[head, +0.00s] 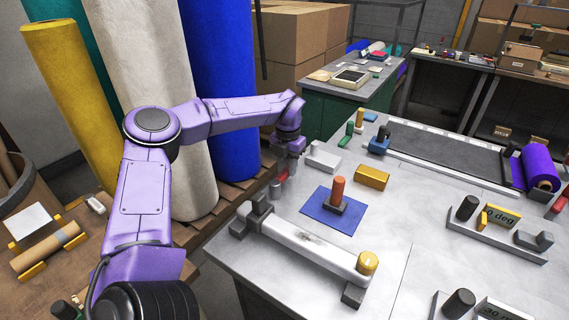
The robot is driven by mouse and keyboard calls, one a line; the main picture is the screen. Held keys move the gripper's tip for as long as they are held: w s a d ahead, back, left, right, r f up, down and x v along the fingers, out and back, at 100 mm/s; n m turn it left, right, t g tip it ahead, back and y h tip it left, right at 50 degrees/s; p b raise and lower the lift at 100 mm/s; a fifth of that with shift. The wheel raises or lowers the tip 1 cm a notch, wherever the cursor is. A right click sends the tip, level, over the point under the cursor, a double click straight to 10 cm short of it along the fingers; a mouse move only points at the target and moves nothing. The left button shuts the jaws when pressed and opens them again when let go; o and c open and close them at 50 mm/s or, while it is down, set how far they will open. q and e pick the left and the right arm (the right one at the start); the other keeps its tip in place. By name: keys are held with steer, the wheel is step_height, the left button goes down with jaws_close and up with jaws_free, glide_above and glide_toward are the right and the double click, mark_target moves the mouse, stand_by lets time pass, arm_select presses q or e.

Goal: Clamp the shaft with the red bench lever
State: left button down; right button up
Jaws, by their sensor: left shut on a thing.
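My left gripper (284,174) is at the left edge of the grey bench, pointing down. It is shut on the small red bench lever (276,190), which shows just below the fingers; the fingers and wrist hide part of it. The pale shaft (308,244) lies along the bench's near left side, with a dark smudge near its middle. Its far end meets a grey block (248,222), close to the lever, and a yellow knob (367,262) is at its near end. Whether the shaft is clamped cannot be told. My right gripper is not in view.
A red-orange peg (338,189) stands on a blue mat (327,211). A yellow block (372,177) and a pale block (322,158) lie behind it. A purple roll (540,168) is at right. Tall felt rolls (225,75) stand left, behind my arm.

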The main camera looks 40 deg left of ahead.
arm_select(q)
steer(key=shift+d+m, duration=0.15)
steer(key=shift+m, duration=0.15)
steer(key=c, duration=0.9)
jaws_free()
steer(key=shift+w, duration=0.1)
step_height(320, 180, up, 10)
steer(key=shift+r+b, duration=0.25)
steer(key=shift+b, duration=0.35)
